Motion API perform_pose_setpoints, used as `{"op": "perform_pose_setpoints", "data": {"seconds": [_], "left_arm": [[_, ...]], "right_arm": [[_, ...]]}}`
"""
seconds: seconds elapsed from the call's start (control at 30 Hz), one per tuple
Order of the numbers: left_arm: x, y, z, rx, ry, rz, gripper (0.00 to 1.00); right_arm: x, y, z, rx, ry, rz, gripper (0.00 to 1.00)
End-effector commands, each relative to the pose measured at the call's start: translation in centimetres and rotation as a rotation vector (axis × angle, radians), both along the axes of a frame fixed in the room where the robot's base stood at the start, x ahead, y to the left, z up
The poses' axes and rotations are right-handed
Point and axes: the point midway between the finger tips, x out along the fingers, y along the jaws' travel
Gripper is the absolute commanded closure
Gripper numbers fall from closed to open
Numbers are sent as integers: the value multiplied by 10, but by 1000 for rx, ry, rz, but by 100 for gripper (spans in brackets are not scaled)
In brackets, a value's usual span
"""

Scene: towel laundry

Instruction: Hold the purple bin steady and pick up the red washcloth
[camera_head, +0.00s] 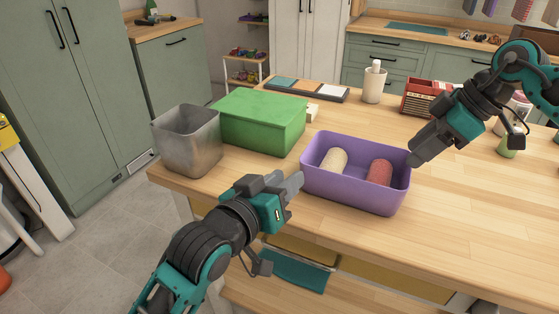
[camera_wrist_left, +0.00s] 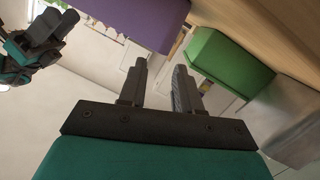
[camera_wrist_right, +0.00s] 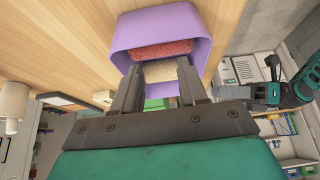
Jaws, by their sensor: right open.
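The purple bin (camera_head: 355,191) stands on the wooden table, with the red washcloth (camera_head: 379,172) rolled inside at right and a cream rolled cloth (camera_head: 333,161) beside it at left. My left gripper (camera_head: 294,186) is just left of the bin near its front left corner; its fingers (camera_wrist_left: 160,68) are apart with nothing between them. The bin (camera_wrist_left: 135,20) shows beyond them in the left wrist view. My right gripper (camera_head: 420,150) is open and empty, above and right of the bin's right rim. In the right wrist view the washcloth (camera_wrist_right: 162,49) lies beyond the fingers (camera_wrist_right: 158,68).
A green box (camera_head: 260,122) and a grey metal bin (camera_head: 187,141) stand left of the purple bin. A white bottle (camera_head: 374,84) and a red radio (camera_head: 425,97) stand behind. The table (camera_head: 470,225) is clear at front right.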

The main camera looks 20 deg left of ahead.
Motion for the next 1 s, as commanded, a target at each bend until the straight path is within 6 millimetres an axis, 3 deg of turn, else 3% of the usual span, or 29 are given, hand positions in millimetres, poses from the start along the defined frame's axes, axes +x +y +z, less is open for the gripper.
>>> {"op": "perform_pose_setpoints", "data": {"seconds": [0.2,0.5,0.73,1.0], "left_arm": [[8,0,25,157,95,10,67],[5,6,39,270,182,33,67],[18,5,34,281,195,37,67],[61,-1,15,280,196,36,67]], "right_arm": [[0,0,0,0,0,0,57],[0,0,0,0,0,0,57],[0,0,0,0,0,0,57],[0,0,0,0,0,0,57]]}}
